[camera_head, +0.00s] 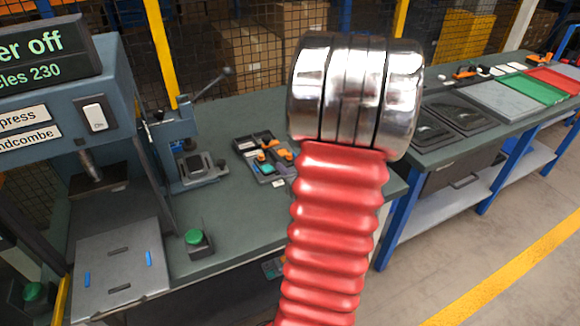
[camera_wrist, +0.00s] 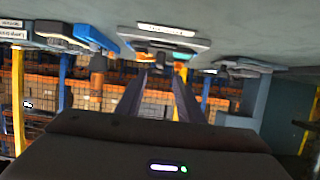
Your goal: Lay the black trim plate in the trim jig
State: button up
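My gripper (camera_wrist: 161,74) shows in the wrist view as two dark fingers, apart, with nothing seen between them. In the head view it is hidden behind my own red-sleeved arm. Two black moulded panels lie on the right bench in the head view, a near one (camera_head: 431,131) and a far one (camera_head: 466,113); I cannot tell whether either is the trim plate. A lever fixture (camera_head: 203,178) with a dark rectangular bed stands on the left bench; I cannot tell whether it is the trim jig. A pale grey fixture (camera_wrist: 165,41) lies beyond my fingertips in the upside-down wrist view.
A press (camera_head: 70,110) stands at the left, with a grey plate (camera_head: 118,285) under it bearing blue pins. A green button (camera_head: 195,238) is beside it. A black tray (camera_head: 246,141) holds orange and teal parts. Green (camera_head: 532,87) and red trays are far right.

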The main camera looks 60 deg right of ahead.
dwell(0.3)
jog(key=w+a+r+n+g+y, duration=0.15)
jog(key=w+a+r, duration=0.3)
jog(key=a, duration=0.45)
jog(key=w+a+r+n+g, duration=0.1)
jog(key=w+a+r+g, duration=0.3)
jog(key=a, duration=0.6)
jog(key=s+a+r+n+y, duration=0.1)
jog(key=s+a, duration=0.3)
jog(key=a, duration=0.4)
jog(key=s+a+r+n+y, duration=0.1)
jog(key=s+a, duration=0.3)
jog(key=a, duration=0.4)
jog(key=s+a+r+n+y, duration=0.1)
jog(key=s+a+r+y, duration=0.1)
jog(key=a, duration=0.7)
jog(key=s+g+y, duration=0.1)
jog(key=s, duration=0.1)
jog(key=shift+s+r+n+y, duration=0.3)
jog(key=shift+r+n+y, duration=0.05)
jog(key=shift+d, duration=0.2)
